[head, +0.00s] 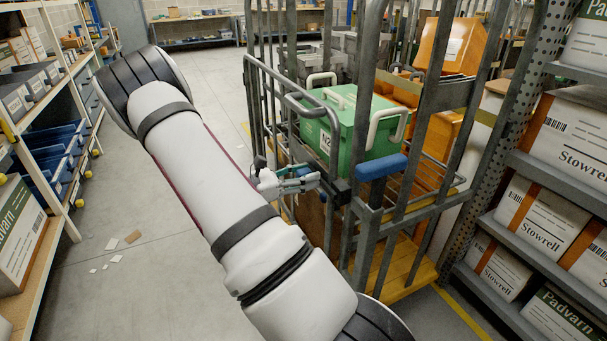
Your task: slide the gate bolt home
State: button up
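A grey metal cage with a barred gate (262,100) stands right of my arm. My gripper (308,181) is at the gate's front edge, with its fingers pointing right. Its fingertips are close to a small dark block (338,190) on the upright, which looks like part of the gate bolt. I cannot tell whether they touch it or hold anything. The bolt's rod and its socket cannot be made out at this size. A blue-capped handle (381,166) stands on a grey post just right of the block.
Inside the cage are a green crate (345,125) with white handles and orange bins (450,50). A shelf rack with cartons (555,215) stands close at the right, and another with blue bins (62,145) at the left. Paper scraps (115,258) lie on the otherwise open floor at the left.

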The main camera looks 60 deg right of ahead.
jog(key=v, duration=1.2)
dwell(0.4)
